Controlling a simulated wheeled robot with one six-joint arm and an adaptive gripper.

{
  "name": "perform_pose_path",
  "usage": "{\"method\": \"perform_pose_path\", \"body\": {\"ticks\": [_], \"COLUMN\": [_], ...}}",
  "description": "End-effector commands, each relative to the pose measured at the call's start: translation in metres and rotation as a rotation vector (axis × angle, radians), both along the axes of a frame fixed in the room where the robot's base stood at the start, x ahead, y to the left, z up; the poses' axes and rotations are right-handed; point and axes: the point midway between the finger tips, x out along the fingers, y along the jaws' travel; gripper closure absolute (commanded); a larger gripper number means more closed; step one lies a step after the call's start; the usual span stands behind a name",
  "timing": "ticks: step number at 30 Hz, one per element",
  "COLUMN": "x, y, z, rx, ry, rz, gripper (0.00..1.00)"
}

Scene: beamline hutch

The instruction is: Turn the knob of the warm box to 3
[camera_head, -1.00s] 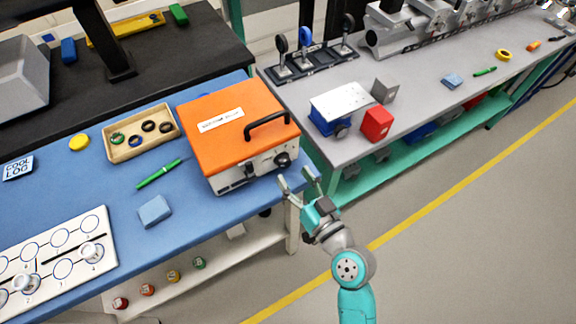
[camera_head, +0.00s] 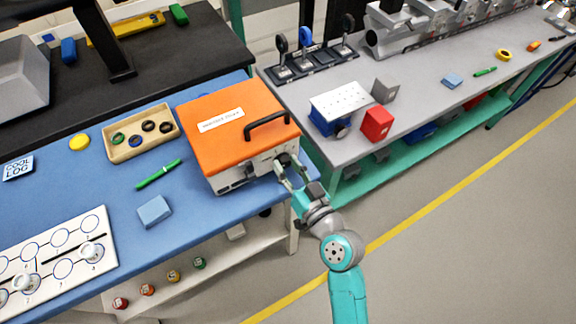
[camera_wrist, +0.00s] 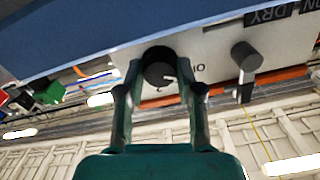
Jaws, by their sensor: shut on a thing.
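The warm box (camera_head: 236,126) has an orange lid with a black handle (camera_head: 266,124) and a pale front panel, and stands at the right end of the blue bench. Its black round knob (camera_wrist: 158,66) with a white pointer mark shows between my fingers in the wrist view. My gripper (camera_head: 284,168) is at the right part of the box front, shut on the knob. In the wrist view my gripper (camera_wrist: 160,88) has one finger on each side of the knob. The scale numbers around the knob are mostly hidden, so I cannot read the setting.
A second black knob or lever (camera_wrist: 246,62) sits beside it under a "DRY" label. A green pen (camera_head: 158,174), a blue block (camera_head: 154,210) and a wooden tray (camera_head: 112,152) lie left of the box. The grey bench (camera_head: 420,90) stands to the right, with open floor in front.

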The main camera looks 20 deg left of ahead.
Motion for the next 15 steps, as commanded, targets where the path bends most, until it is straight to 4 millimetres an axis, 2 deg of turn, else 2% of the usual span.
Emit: {"method": "perform_pose_path", "body": {"ticks": [8, 15], "x": [0.0000, 0.0002], "y": [-0.0003, -0.0004], "z": [-0.0001, -0.0001], "rx": [0.027, 0.120], "ry": [0.032, 0.141], "rz": [0.000, -0.001], "gripper": [0.99, 0.99]}}
